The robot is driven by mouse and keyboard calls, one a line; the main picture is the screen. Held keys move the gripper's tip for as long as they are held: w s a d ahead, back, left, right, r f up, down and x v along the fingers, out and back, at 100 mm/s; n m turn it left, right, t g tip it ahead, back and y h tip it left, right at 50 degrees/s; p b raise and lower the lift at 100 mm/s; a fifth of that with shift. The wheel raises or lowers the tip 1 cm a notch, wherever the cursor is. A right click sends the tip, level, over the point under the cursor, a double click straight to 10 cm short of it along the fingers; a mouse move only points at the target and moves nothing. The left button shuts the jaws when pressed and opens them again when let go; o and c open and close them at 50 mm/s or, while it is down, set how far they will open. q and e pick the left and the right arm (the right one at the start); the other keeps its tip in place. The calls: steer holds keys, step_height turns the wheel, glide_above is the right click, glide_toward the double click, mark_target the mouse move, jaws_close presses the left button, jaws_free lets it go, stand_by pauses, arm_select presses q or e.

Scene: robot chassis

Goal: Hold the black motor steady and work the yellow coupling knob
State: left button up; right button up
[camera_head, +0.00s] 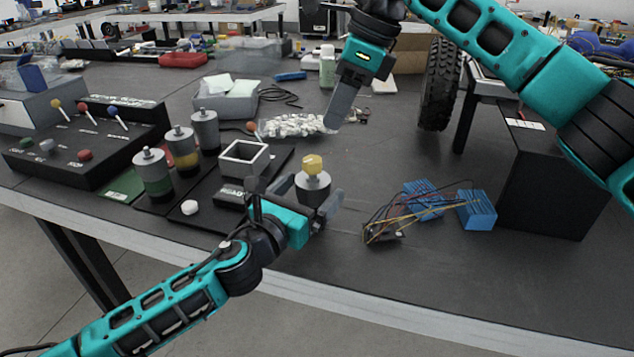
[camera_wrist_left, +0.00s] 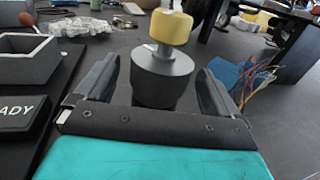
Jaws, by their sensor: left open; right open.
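The black motor (camera_head: 313,188) stands upright on the dark table, with the yellow coupling knob (camera_head: 312,164) on its top. My left gripper (camera_head: 318,201) is open with its fingers on either side of the motor. In the left wrist view the motor (camera_wrist_left: 162,78) sits between the two fingers, with gaps visible on both sides, and the yellow knob (camera_wrist_left: 170,27) rises above it. My right gripper (camera_head: 338,108) is above the table, behind and a little right of the knob, pointing down and apart from it. Its fingers overlap in this view, and nothing shows between them.
A square grey open box (camera_head: 243,160) and several grey cylinders (camera_head: 183,149) stand left of the motor. Blue blocks with loose wires (camera_head: 477,210) lie to the right. A black box (camera_head: 550,180) and a wheel (camera_head: 440,85) stand farther right. White pieces (camera_head: 295,125) lie behind the knob.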

mark_target(318, 182)
arm_select(q)
steer(key=shift+x, duration=1.8)
jaws_close()
stand_by(0.5)
